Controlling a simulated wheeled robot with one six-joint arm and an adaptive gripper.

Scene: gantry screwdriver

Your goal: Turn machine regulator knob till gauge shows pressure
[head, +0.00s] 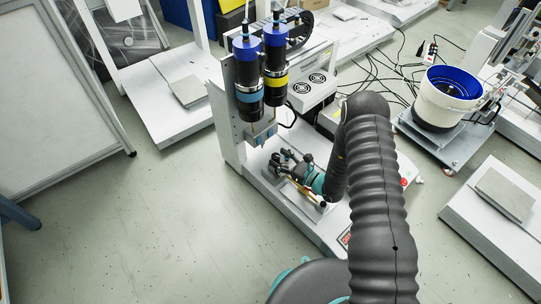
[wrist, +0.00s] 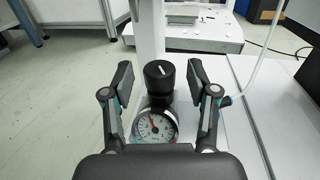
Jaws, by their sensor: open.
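The black regulator knob (wrist: 159,72), with a white mark on its top, shows in the middle of the wrist view. Below it is the round white gauge (wrist: 155,126) with a reddish needle pointing to the upper left; its numbers are too small to read. My gripper (wrist: 158,80) is open, with one finger on each side of the knob and a visible gap on both sides. In the head view my gripper (head: 287,164) is low at the machine's base, in front of the gantry column (head: 235,120). The knob and gauge cannot be made out there.
Two blue-topped screwdriver units (head: 274,60) hang on the gantry above my gripper. A white bowl feeder (head: 447,98) with a blue inside stands at the right, with loose cables (head: 388,75) beside it. The floor (head: 150,220) at the front left is clear.

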